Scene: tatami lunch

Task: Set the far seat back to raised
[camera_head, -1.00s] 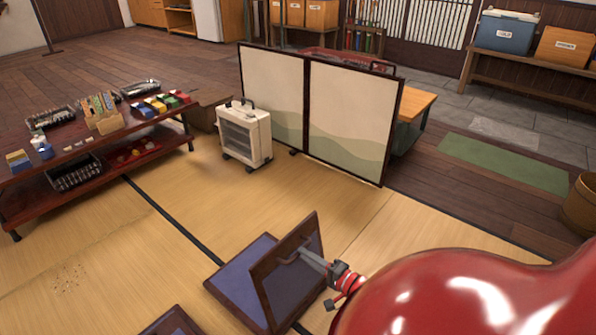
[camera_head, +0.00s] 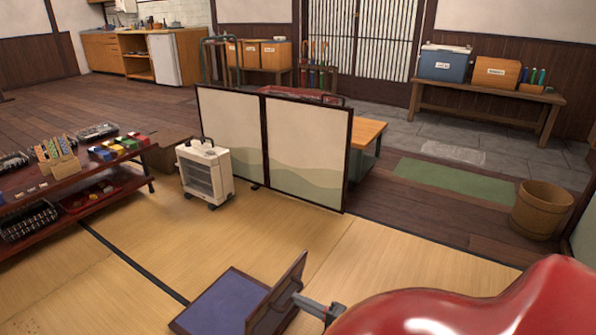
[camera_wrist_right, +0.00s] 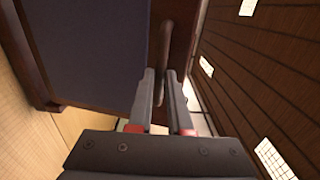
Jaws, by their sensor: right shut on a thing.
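The far seat is a low floor chair with a dark wooden frame and a blue-purple cushion (camera_head: 226,305), at the bottom of the head view. Its back (camera_head: 276,300) stands tilted up from the seat's right side, its lower end cut off by the picture edge. My right gripper (camera_head: 299,299) is at the right of the back. In the right wrist view, my right gripper (camera_wrist_right: 163,85) is shut on the seat back's brown handle (camera_wrist_right: 182,35), beside the back's dark panel (camera_wrist_right: 90,45). My left gripper is not in view.
A folding screen (camera_head: 304,150) and a white heater (camera_head: 205,176) stand beyond the seat. A low shelf table (camera_head: 90,180) with small items is at the left. A wooden bucket (camera_head: 541,210) stands at the right. Tatami between seat and screen is clear.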

